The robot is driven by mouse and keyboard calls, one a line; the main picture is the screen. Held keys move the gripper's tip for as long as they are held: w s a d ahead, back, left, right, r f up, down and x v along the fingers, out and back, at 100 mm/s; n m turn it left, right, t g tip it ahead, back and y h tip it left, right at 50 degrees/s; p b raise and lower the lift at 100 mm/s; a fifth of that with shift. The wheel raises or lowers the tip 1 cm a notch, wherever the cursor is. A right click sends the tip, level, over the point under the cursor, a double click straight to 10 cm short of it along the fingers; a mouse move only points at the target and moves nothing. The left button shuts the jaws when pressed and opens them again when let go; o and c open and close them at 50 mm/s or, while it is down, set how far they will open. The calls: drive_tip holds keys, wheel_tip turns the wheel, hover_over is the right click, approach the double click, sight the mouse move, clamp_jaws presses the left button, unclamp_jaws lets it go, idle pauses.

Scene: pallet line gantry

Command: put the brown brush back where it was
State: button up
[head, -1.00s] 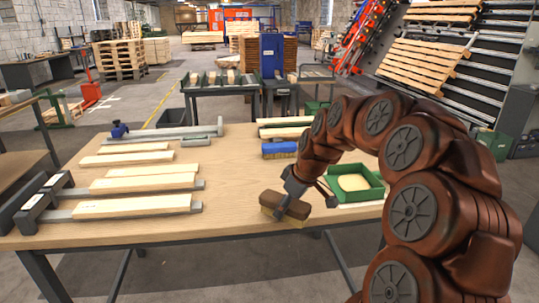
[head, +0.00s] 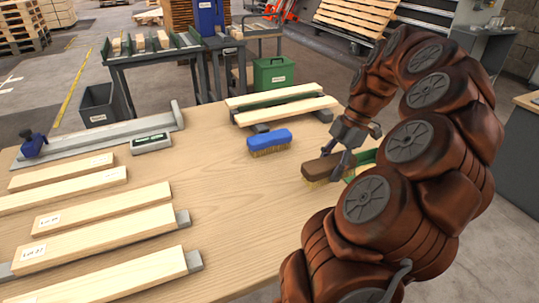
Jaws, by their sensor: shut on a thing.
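The brown brush (head: 316,170) is at the right part of the wooden table, bristles down. My gripper (head: 337,152) comes from above and is shut on the brown brush, its fingers over the brush's right half. I cannot tell whether the bristles touch the table. A blue brush (head: 269,142) lies to the left of it and farther back, bristles down.
Pale boards (head: 105,221) lie on grey supports at the table's left. Two more boards (head: 285,110) lie at the back edge. A grey level-like tool (head: 151,143) and a long grey rail with a blue clamp (head: 33,144) are at the back left. The table's middle is clear.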

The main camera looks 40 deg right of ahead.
drive_tip(key=p, duration=0.3)
hover_over(278, 167)
drive_tip(key=d, duration=0.1)
drive_tip(key=shift+s+d+f, duration=0.2)
drive_tip(key=shift+s+f, duration=0.15)
drive_tip(key=shift+f, duration=0.3)
drive_tip(key=shift+w+f, duration=0.1)
drive_tip(key=shift+w, duration=0.1)
wheel_tip(278, 167, down, 3)
drive_tip(key=shift+s+r+p, duration=0.1)
drive_tip(key=shift+r+p, duration=0.05)
drive_tip(key=shift+p, duration=0.2)
drive_tip(key=shift+f, duration=0.35)
drive_tip(key=shift+f, duration=0.15)
drive_tip(key=o, duration=1.2)
